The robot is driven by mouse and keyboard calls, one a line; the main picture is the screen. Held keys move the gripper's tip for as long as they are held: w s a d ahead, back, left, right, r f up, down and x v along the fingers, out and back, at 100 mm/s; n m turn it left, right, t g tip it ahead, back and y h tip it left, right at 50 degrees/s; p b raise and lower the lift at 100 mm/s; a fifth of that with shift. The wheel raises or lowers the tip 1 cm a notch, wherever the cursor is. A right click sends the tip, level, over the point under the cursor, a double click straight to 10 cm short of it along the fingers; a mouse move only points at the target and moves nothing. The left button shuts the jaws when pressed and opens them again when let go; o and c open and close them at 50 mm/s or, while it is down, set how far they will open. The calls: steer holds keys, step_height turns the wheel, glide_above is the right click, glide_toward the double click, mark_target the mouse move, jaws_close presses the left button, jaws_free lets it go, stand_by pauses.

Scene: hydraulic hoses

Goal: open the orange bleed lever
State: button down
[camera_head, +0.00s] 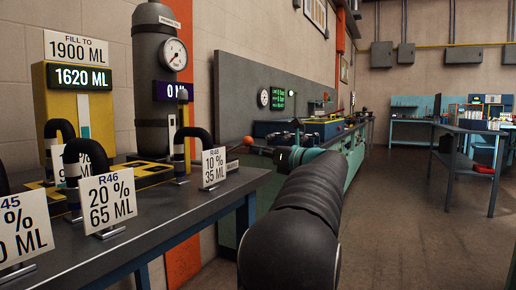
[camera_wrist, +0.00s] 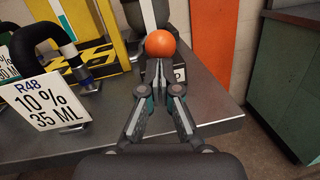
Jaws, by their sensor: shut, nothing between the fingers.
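The orange ball knob (camera_wrist: 160,43), which I take to be the bleed lever's end, shows in the wrist view just beyond my gripper's fingertips. An orange-red ball (camera_head: 247,141) also shows in the head view, at the far end of the dark bench. My gripper (camera_wrist: 171,88) is shut, with its fingers meeting below the knob and nothing between them. In the head view my gripper (camera_head: 264,149) is small and points left toward the ball. I cannot tell whether the fingertips touch it.
A sign reading R48, 10%, 35 ML (camera_wrist: 44,101) stands left of my gripper, beside a black hose (camera_wrist: 41,48). The grey tank with a gauge (camera_head: 163,65) and the yellow reservoir reading 1620 ML (camera_head: 79,95) stand behind. Open floor (camera_head: 400,220) lies right.

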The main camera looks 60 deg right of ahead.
steer(key=shift+f, duration=0.1)
steer(key=s+a+f+b, duration=0.1)
steer(key=s+f, duration=0.3)
steer(key=s, duration=0.8)
steer(key=shift+s+a, duration=0.2)
steer(key=shift+a, duration=0.05)
